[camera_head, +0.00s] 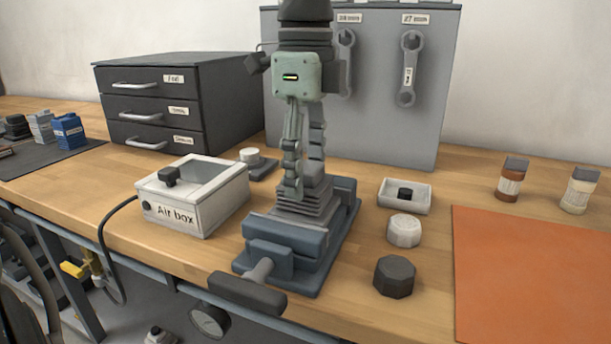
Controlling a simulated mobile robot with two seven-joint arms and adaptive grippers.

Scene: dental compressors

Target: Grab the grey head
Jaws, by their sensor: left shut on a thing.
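The grey head (302,204) looks like the ribbed, finned grey block sitting on top of the blue-grey vise (270,262) in the middle of the bench. My left gripper (305,178) comes down from above, with its green-faced wrist over the vise. Its fingers point down and are shut on the upper part of the grey head. The fingers and wrist hide part of the block's top. My right gripper does not show.
A white air box (195,215) stands left of the vise. A white tray (418,203), a white knob (404,231) and a dark knob (394,276) lie to its right. Drawers (215,95) and a tool panel (385,135) stand behind. An orange mat (535,270) is clear.

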